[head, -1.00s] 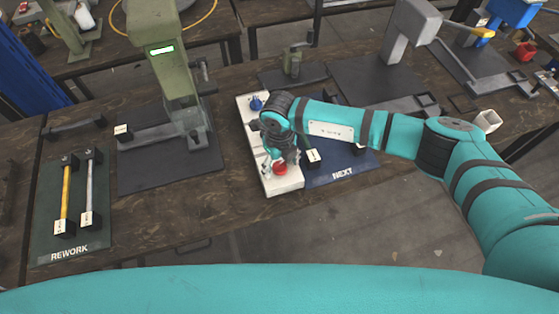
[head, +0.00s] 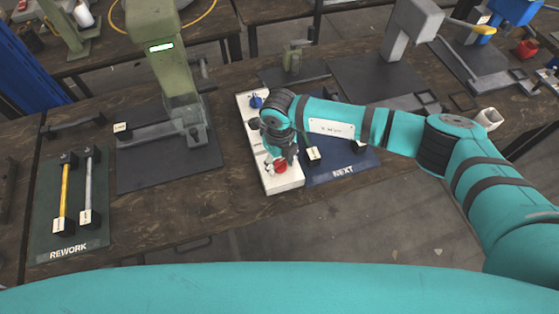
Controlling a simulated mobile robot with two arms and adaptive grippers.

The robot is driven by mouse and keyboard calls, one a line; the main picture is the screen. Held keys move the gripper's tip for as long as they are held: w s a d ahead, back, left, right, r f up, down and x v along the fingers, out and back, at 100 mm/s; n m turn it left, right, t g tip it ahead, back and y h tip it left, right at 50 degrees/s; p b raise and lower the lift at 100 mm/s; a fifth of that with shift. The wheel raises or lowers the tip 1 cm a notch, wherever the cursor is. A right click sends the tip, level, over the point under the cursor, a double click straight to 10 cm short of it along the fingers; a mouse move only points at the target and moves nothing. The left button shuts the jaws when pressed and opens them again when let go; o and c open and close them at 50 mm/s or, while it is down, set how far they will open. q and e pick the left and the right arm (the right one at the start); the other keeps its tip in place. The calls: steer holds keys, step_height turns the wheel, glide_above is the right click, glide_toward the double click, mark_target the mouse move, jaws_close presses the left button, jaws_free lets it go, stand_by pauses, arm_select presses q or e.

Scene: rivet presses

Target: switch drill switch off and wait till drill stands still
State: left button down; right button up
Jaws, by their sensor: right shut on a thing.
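A white switch box (head: 284,183) lies on the wooden bench, with a blue knob (head: 256,101) at its far end and a red knob (head: 280,166) at its near end. My right gripper (head: 279,157) points down over the near half of the box and is shut at the red knob. The arm covers the middle of the box, and the fingertips are small and partly hidden. A green drill press (head: 172,70) with a lit green display stands to the left; whether its spindle turns cannot be told. My left gripper is not in view.
A dark green REWORK mat (head: 45,215) with a yellow-handled and a grey rod is at the left. A blue NEXT mat (head: 345,180) lies right of the box, under my arm. Bare bench lies left of the box.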

mark_target(280, 162)
steer(key=n+b, duration=1.2)
steer(key=b, duration=0.4)
steer(key=shift+f+b, duration=0.2)
steer(key=shift+b, duration=0.2)
steer(key=shift+r+n+b, duration=0.2)
steer(key=shift+n+b, duration=0.6)
steer(key=shift+b, duration=0.1)
steer(key=o, duration=1.2)
steer(key=shift+c, duration=0.2)
step_height(280, 162, up, 12)
